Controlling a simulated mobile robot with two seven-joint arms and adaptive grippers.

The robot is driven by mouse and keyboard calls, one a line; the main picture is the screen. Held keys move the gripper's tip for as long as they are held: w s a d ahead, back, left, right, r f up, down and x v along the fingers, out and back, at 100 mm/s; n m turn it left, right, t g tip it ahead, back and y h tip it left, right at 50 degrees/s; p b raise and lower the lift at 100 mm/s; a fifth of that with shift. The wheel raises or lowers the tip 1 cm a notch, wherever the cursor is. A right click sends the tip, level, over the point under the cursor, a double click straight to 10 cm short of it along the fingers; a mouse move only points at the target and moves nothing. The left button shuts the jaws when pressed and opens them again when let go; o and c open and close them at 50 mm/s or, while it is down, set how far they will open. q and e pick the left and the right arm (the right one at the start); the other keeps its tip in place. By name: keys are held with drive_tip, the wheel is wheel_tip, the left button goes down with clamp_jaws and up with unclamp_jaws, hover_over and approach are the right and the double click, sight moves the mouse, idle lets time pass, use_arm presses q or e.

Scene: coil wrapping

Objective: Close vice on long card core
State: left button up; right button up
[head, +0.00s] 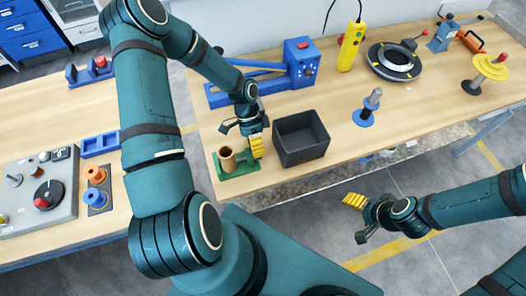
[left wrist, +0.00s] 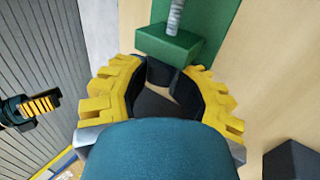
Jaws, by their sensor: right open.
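The green vice (head: 238,166) stands near the front left corner of the middle table. The brown card core (head: 228,159) stands upright in it. My left gripper (head: 256,146) is at the right end of the vice. In the left wrist view its two yellow fingers (left wrist: 158,88) lie on either side of a dark part (left wrist: 160,70) beside the vice's green block (left wrist: 168,44) and grey screw (left wrist: 175,15). I cannot tell whether they touch that part. The core is not visible in that view. My right gripper (head: 357,217) is open and empty over the floor.
A black open box (head: 301,138) stands just right of the vice. A blue machine (head: 300,63), yellow pendant (head: 351,46), black ring (head: 394,61) and blue-based post (head: 367,108) lie beyond it.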

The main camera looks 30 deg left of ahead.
use_arm(q)
drive_tip(key=o, duration=0.3)
drive_tip(key=shift+s+f, duration=0.1)
drive_tip(key=shift+d+t+y+b, duration=0.1)
drive_tip(key=shift+t+y+b, duration=0.4)
drive_tip(key=shift+y, duration=0.1)
drive_tip(key=b, duration=0.1)
drive_tip(key=t+y+b, duration=0.1)
drive_tip(key=b, duration=0.1)
drive_tip(key=shift+d+y, duration=0.25)
drive_tip(key=shift+y, duration=0.05)
drive_tip(key=shift+s+b, duration=0.1)
drive_tip(key=shift+b, duration=0.3)
drive_tip(key=shift+r+t, duration=0.25)
drive_tip(key=shift+t, duration=0.05)
